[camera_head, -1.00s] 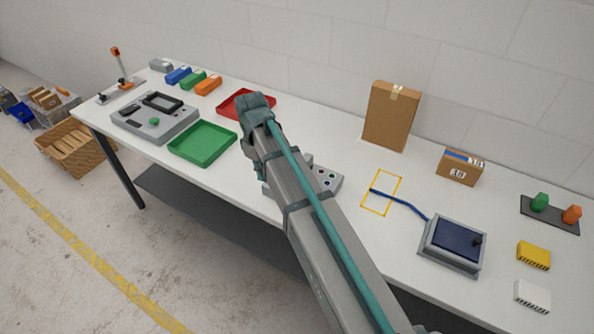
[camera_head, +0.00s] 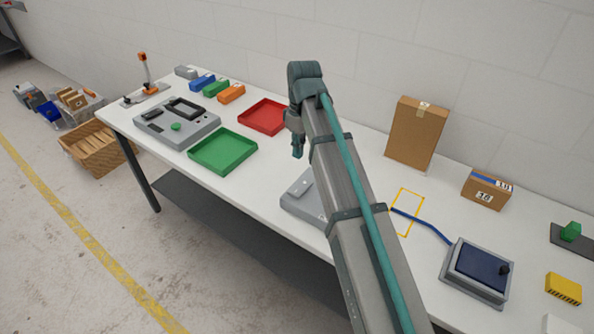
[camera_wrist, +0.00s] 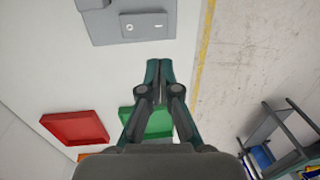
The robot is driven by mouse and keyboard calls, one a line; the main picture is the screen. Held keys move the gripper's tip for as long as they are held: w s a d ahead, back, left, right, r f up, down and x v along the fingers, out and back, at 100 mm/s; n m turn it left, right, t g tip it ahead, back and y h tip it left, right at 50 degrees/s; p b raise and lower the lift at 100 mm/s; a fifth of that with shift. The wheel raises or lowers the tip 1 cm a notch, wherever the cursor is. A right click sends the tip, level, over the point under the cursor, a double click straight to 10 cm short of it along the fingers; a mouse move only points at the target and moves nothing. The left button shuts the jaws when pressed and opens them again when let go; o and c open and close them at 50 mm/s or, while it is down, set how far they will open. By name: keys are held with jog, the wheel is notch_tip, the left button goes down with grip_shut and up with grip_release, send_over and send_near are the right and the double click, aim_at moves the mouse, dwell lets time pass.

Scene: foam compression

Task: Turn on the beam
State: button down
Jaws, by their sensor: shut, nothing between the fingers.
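I cannot tell by sight which thing is the beam. A grey device (camera_head: 303,200) stands on the table at its middle front, partly hidden behind my arm. In the wrist view, a grey device (camera_wrist: 104,28) at the top carries a raised plate (camera_wrist: 147,25) with a round mark and a bar mark, like a power switch. My gripper (camera_head: 298,154) points down above the table, left of my forearm. In the wrist view my gripper (camera_wrist: 158,64) is shut and empty, its tips short of the device's near edge in the picture.
A green tray (camera_head: 223,152) and a red tray (camera_head: 265,117) lie left of my gripper. A grey console (camera_head: 177,126) with a green button is farther left. A tall cardboard box (camera_head: 417,133), a small box (camera_head: 487,190) and a blue-topped device (camera_head: 482,268) are right.

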aim_at(295, 192)
jog(key=f+p, duration=0.1)
jog(key=f, duration=0.3)
jog(key=f+p, duration=0.1)
jog(key=f, duration=0.4)
jog(key=s+f+p, duration=0.1)
jog(key=f+p, duration=0.1)
jog(key=f, duration=0.2)
jog(key=shift+s+a+f, duration=0.1)
jog(key=shift+a+f, duration=0.2)
jog(key=shift+a, duration=0.1)
jog(key=shift+d+f, duration=0.1)
